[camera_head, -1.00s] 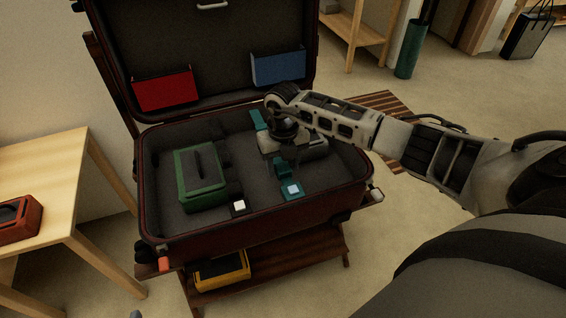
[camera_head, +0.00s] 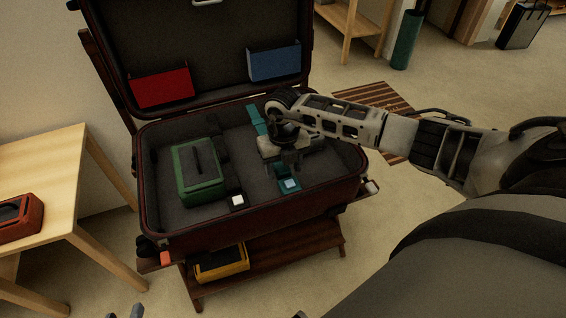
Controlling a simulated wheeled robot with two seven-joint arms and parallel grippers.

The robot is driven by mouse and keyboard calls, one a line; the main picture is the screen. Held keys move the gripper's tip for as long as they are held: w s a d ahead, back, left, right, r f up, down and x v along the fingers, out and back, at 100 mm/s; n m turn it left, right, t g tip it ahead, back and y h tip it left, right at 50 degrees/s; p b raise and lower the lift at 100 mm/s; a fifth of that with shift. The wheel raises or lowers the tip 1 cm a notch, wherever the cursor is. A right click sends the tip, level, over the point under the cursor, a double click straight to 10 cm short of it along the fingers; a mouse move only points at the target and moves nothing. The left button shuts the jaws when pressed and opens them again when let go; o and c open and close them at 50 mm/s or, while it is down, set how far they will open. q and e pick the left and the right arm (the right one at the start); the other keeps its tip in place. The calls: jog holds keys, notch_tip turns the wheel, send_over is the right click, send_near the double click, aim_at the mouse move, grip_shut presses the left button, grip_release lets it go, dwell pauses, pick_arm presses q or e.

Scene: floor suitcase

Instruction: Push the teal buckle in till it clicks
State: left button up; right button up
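The teal buckle (camera_head: 289,185) lies at the front of the open suitcase (camera_head: 205,238), with a pale square on its top. A teal strap (camera_head: 257,120) runs from the back of the case toward it. My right gripper (camera_head: 281,170) points down over the strap, just behind the buckle. Its fingers are small and dark here, so I cannot tell whether they are open or shut, or whether they touch the buckle. Grey tips at the bottom edge (camera_head: 138,311) seem to be my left gripper; its opening is unclear.
A green box (camera_head: 197,175) sits in the case beside a dark strap with a white-topped buckle (camera_head: 237,201). Red (camera_head: 162,89) and blue (camera_head: 274,63) pouches line the lid. A wooden table (camera_head: 50,165) stands left. A yellow box (camera_head: 221,263) lies on the rack below.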

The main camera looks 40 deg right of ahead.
aim_at(283, 169)
jog(key=shift+w+r, duration=0.1)
jog(key=shift+r, duration=0.35)
notch_tip(283, 169, up, 15)
jog(key=p, duration=0.1)
